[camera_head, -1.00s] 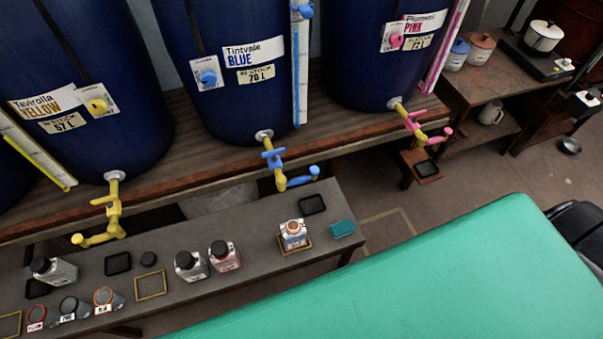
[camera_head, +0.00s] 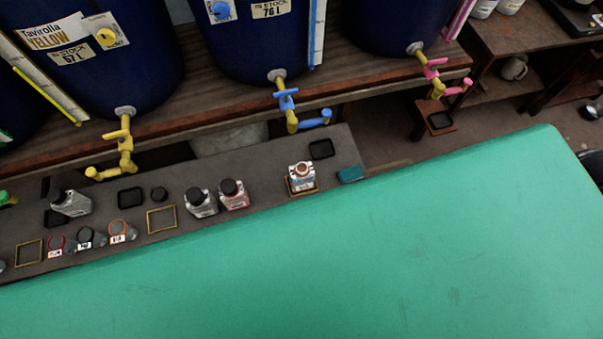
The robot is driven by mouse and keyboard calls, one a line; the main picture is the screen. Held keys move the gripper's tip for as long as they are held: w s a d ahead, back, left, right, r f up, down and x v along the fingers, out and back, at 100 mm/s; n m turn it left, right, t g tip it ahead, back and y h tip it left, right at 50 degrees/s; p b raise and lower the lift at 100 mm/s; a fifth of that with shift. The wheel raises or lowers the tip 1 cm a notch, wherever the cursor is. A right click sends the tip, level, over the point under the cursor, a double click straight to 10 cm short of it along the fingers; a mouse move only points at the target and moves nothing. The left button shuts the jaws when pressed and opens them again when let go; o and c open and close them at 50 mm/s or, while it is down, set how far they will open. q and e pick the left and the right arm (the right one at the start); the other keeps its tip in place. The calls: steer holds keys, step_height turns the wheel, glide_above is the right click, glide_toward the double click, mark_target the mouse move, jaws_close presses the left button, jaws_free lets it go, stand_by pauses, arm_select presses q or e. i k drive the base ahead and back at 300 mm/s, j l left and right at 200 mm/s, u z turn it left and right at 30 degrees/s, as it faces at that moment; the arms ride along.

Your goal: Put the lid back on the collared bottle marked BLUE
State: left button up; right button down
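A squarish pale bottle (camera_head: 302,180) with an orange-brown ring at its top stands in a brass frame towards the right of the grey bench. Its label is too small to read. A small round black lid-like piece (camera_head: 159,193) lies alone on the bench, left of the middle. Two black-topped bottles, one greyish (camera_head: 201,206) and one pinkish (camera_head: 235,201), stand between them. Three small vessels with a red (camera_head: 56,243), a dark (camera_head: 90,238) and an orange ring (camera_head: 122,230) sit at the front left. Neither of my grippers is in view.
A broad green surface (camera_head: 330,260) fills the foreground. The bench (camera_head: 265,165) also holds another black-topped bottle (camera_head: 70,202), empty brass frames (camera_head: 162,219), black square pads (camera_head: 131,197) and a teal block (camera_head: 350,174). The blue tap (camera_head: 288,103) overhangs its back edge.

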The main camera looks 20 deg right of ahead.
mark_target(302, 175)
steer(key=k+j+u, duration=0.1)
steer(key=u, duration=0.85)
steer(key=k+z, duration=0.1)
steer(key=z, duration=1.4)
steer(key=j, duration=0.05)
